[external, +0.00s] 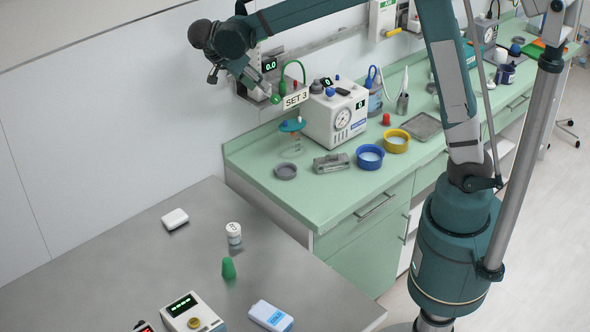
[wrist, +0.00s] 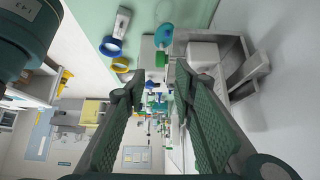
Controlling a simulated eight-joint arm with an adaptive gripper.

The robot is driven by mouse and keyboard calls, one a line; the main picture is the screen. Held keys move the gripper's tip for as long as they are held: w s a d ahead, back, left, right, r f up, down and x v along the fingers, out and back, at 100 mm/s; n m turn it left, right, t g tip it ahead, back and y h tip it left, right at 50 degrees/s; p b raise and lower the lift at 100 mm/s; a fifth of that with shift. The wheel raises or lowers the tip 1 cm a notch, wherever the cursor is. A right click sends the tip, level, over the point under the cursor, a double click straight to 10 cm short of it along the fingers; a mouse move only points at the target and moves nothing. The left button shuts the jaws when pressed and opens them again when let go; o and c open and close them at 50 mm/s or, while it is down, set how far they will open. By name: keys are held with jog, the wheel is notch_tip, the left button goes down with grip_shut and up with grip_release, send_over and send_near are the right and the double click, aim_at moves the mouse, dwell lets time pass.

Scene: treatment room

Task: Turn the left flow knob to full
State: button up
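A wall flow unit with a green "0.0" display (external: 270,65) is at the upper left of the external view. A small green knob-like part (external: 276,99) is low on it, beside the "SET 3" sign (external: 295,99). My gripper (external: 262,89) is at this unit, pointing down and right, close to the green part; I cannot tell whether they touch. In the wrist view, my two fingers (wrist: 158,76) stand apart with nothing clearly held between them. A green piece (wrist: 160,59) shows just beyond the fingertips, below a teal part (wrist: 164,36).
A white machine with a dial (external: 337,112) stands on the green counter (external: 330,205). A blue ring-shaped dish (external: 370,157), a yellow one (external: 396,141) and a grey tray (external: 421,126) are also there. The grey table (external: 130,255) holds several small items.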

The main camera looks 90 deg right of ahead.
jog(key=shift+v, duration=1.2)
jog(key=t+y+p, duration=0.4)
jog(key=y+p, duration=0.1)
send_over(274, 97)
notch_tip(274, 97, down, 2)
jog(key=shift+d, duration=0.1)
jog(key=shift+s+d+r+t+y, duration=0.25)
jog(key=shift+s+d+t, duration=0.2)
jog(key=shift+t, duration=0.35)
jog(key=shift+f, duration=0.2)
jog(key=shift+f+p, duration=0.35)
jog(key=shift+f, duration=3.4)
jog(key=c, duration=0.8)
